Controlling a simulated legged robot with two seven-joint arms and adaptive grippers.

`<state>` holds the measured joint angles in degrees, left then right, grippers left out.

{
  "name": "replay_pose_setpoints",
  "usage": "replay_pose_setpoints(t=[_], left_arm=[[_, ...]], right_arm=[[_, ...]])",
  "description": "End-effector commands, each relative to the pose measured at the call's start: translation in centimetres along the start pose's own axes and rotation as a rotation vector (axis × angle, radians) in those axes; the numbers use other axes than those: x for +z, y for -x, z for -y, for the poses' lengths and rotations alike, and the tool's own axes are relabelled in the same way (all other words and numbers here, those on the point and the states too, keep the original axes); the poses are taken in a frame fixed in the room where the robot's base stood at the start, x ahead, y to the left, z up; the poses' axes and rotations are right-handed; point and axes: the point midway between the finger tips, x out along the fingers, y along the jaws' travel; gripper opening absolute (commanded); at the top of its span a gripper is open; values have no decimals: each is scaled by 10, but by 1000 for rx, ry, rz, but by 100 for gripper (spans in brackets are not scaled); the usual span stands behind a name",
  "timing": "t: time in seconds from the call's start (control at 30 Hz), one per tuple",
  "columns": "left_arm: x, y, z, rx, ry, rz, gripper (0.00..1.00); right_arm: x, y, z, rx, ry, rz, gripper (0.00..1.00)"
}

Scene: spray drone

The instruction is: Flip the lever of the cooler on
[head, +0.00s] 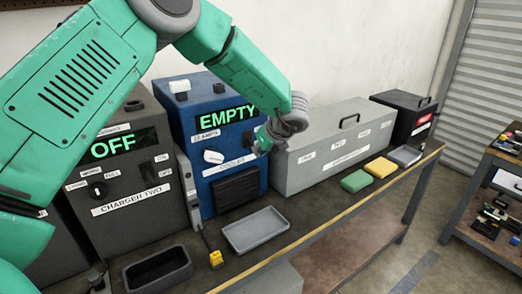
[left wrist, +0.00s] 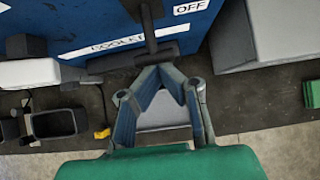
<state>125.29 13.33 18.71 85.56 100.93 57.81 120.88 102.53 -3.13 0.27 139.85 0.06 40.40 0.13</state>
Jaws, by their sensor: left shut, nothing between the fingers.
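The cooler (head: 190,100) is a blue box with a green "EMPTY" display and a white knob (head: 213,157) on its front. My left gripper (head: 262,142) is shut and empty at the right edge of the cooler's front, covering part of it. In the left wrist view the shut fingers (left wrist: 165,72) are close to the blue front (left wrist: 90,20). A dark upright bar (left wrist: 148,25), which looks like the lever, stands just beyond them, left of an "OFF" label (left wrist: 190,6). I cannot tell whether the fingers touch it. My right gripper is not in view.
Charger two (head: 125,165), reading "OFF", stands left of the cooler. A long grey box (head: 335,150) stands to the right. A grey tray (head: 256,230), a black bin (head: 158,270) and yellow and green sponges (head: 356,181) lie along the bench front.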

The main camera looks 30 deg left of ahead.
Motion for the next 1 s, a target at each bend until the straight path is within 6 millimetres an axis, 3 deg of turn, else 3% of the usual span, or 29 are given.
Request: replay_pose_setpoints(t=[0.7,1.0], left_arm=[[15,13,0,1,5,-244,0],[19,17,0,1,2,-241,0]], right_arm=[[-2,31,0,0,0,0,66],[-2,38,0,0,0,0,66]])
